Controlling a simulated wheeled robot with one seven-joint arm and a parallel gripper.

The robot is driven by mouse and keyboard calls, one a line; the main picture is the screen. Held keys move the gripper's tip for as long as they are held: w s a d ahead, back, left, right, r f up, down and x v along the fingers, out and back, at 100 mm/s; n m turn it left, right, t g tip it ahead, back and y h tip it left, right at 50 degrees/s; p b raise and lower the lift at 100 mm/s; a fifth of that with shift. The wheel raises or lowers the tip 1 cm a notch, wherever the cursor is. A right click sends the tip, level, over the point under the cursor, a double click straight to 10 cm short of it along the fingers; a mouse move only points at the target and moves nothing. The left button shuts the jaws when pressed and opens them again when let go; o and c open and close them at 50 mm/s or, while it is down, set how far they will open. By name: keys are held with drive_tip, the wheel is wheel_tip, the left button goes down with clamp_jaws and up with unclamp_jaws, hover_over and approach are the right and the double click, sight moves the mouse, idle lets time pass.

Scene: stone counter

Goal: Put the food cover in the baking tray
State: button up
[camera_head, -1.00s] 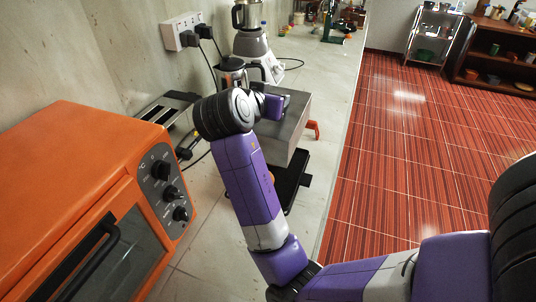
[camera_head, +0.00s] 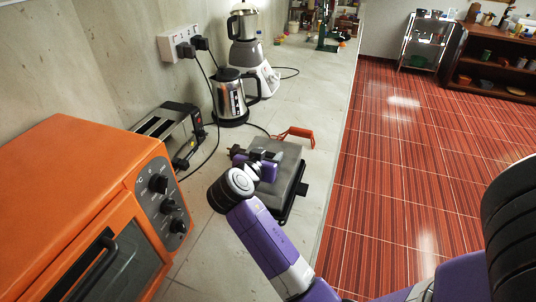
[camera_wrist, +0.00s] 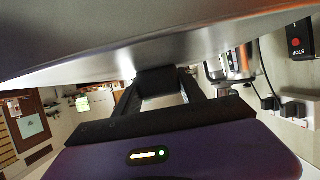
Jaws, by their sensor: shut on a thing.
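The food cover (camera_head: 289,160) is a grey metal, box-like lid. In the head view it sits low over the black baking tray (camera_head: 301,189), whose dark rim and handle show at its right and near side. I cannot tell whether the cover rests fully on the tray. My gripper (camera_head: 262,157) is shut on the food cover at its upper left part; the exact grip is partly hidden. In the wrist view the cover (camera_wrist: 120,45) fills the upper part as a large grey surface, close against my gripper's dark fingers (camera_wrist: 165,85).
A red-handled object (camera_head: 298,134) lies just behind the cover. A kettle (camera_head: 230,98), a blender (camera_head: 248,55) and a toaster (camera_head: 165,122) stand along the wall. An orange oven (camera_head: 90,190) stands at the left. The counter's right edge runs close by the tray.

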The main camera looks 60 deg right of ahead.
drive_tip(key=shift+f, duration=0.15)
drive_tip(key=o, duration=1.5)
drive_tip(key=shift+r, duration=0.3)
drive_tip(key=b+v, duration=0.2)
drive_tip(key=v, duration=1)
drive_tip(key=shift+a+f, duration=0.1)
drive_tip(key=shift+f, duration=0.1)
